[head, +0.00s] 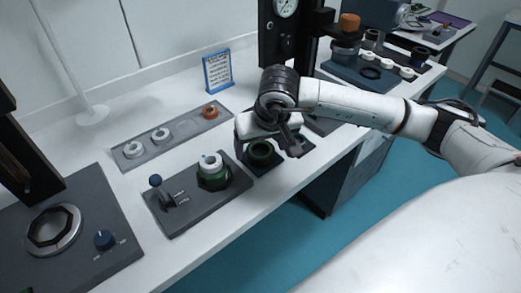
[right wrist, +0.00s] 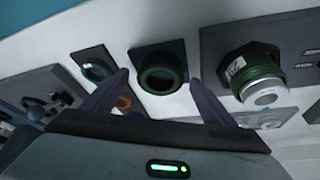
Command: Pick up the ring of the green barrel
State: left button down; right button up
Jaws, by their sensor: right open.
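The green barrel (head: 212,178) stands on a dark plate with a white piece on top. It also shows in the right wrist view (right wrist: 250,80), to the right of the jaws. A dark green ring (head: 260,152) lies on a dark square pad; in the right wrist view the ring (right wrist: 163,74) appears between and beyond my fingertips. My right gripper (head: 268,146) hangs over the pad, its two fingers (right wrist: 159,80) spread apart with nothing held. How far the fingertips are above the ring is hard to tell. My left gripper is not in view.
A blue-knobbed lever (head: 156,182) stands left of the barrel. A blue-framed sign (head: 218,70) stands behind. A second dark pad with a ring (right wrist: 96,70) lies beside the first.

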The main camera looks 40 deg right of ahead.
jog(key=shift+c, duration=0.5)
jog(key=c, duration=1)
jog(key=shift+r, duration=0.15)
